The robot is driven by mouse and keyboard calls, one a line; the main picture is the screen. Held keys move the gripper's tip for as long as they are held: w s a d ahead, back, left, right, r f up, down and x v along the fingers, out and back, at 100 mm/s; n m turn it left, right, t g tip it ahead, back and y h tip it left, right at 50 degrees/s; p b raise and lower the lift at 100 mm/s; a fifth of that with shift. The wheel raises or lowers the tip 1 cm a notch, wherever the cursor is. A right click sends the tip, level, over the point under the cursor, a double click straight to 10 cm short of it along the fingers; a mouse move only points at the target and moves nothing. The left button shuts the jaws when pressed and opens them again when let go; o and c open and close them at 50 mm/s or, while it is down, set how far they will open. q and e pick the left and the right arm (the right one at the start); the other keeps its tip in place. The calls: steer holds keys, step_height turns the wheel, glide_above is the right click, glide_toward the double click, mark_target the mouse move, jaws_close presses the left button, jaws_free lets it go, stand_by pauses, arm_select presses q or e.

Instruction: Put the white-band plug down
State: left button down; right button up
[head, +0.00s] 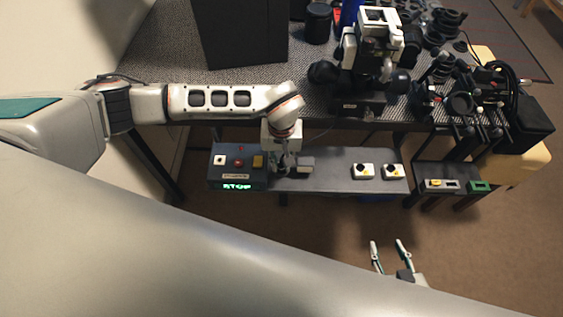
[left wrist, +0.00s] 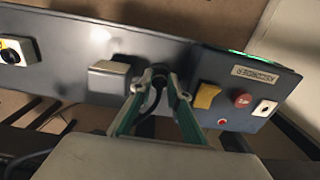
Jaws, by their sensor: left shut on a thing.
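My left gripper (head: 283,170) is over the grey panel (head: 340,178) below the table. In the left wrist view its fingers (left wrist: 157,92) are shut on a small dark plug (left wrist: 158,76) with a black cable running back between them. The white band cannot be made out. The plug's tip is at or close above the panel face; I cannot tell whether it touches. A grey box (left wrist: 110,78) sits right beside it, and also shows in the head view (head: 305,165). My right gripper (head: 389,246) is open and empty over the floor at lower right.
Left of the gripper is a control box (head: 238,176) with a green STOP display, a red button (head: 239,162) and a yellow switch (head: 258,161). Two white boxes with black knobs (head: 363,171) sit further right. The table (head: 185,60) above holds camera gear. The panel's middle is clear.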

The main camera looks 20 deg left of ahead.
mark_target(282, 165)
arm_select(q)
steer(key=shift+f, duration=0.2)
steer(key=shift+f, duration=0.15)
steer(key=c, duration=2.2)
jaws_free()
step_height(282, 165, up, 13)
steer(key=shift+f+p, duration=0.1)
steer(key=shift+p, duration=0.55)
